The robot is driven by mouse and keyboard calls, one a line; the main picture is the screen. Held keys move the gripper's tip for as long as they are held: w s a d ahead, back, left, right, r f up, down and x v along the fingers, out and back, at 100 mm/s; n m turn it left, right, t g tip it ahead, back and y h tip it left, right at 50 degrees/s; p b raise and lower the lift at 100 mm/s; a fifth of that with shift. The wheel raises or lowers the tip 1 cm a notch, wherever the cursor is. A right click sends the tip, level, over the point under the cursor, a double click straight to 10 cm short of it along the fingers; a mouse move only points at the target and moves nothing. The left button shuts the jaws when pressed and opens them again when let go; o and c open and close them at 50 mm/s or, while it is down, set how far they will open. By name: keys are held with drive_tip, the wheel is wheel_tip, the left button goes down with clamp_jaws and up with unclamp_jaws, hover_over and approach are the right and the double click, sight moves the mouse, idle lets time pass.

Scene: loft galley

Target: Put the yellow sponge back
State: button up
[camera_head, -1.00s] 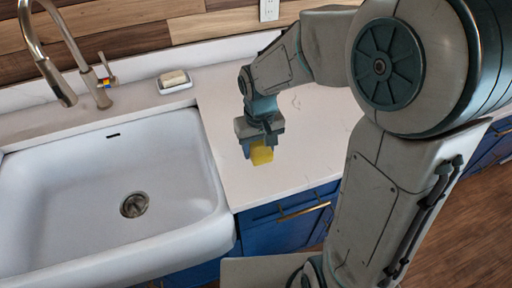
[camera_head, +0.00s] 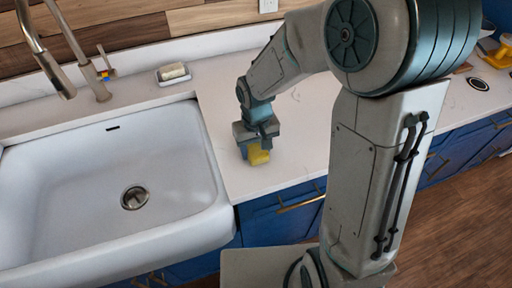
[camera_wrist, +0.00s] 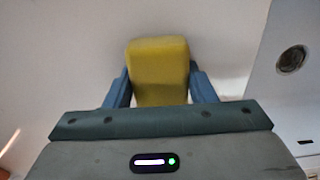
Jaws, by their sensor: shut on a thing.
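The yellow sponge (camera_head: 258,155) is between the fingers of my gripper (camera_head: 255,156), over the white counter just right of the sink. In the wrist view the sponge (camera_wrist: 160,72) fills the space between the two blue fingers of my gripper (camera_wrist: 158,88), which are shut on it. The gripper points down. I cannot tell whether the sponge touches the counter or hangs a little above it.
The white sink (camera_head: 60,185) with its drain lies to the left. A soap dish (camera_head: 173,74) with a pale bar sits behind the sink, near the faucet (camera_head: 85,65). The counter around the gripper is clear. Yellow and dark things (camera_head: 495,53) lie at far right.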

sight(256, 147)
drive_tip(key=shift+s+f, duration=0.15)
drive_tip(key=shift+f, duration=0.25)
drive_tip(key=o, duration=0.8)
drive_tip(key=shift+s+d, duration=0.1)
drive_tip(key=shift+o, duration=0.7)
drive_tip(key=shift+d, duration=0.15)
drive_tip(key=shift+f, duration=0.1)
drive_tip(key=shift+a+r+p, duration=0.2)
drive_tip(key=shift+r+p, duration=0.2)
drive_tip(key=shift+r, duration=0.1)
wheel_tip(256, 147, up, 12)
drive_tip(key=s+d+r+m+t, duration=0.2)
drive_tip(key=s+d+m+t, duration=0.1)
drive_tip(key=s+d, duration=0.8)
drive_tip(key=shift+s+d+r, duration=0.25)
drive_tip(key=shift+s+d, duration=0.15)
drive_tip(key=shift+s, duration=0.1)
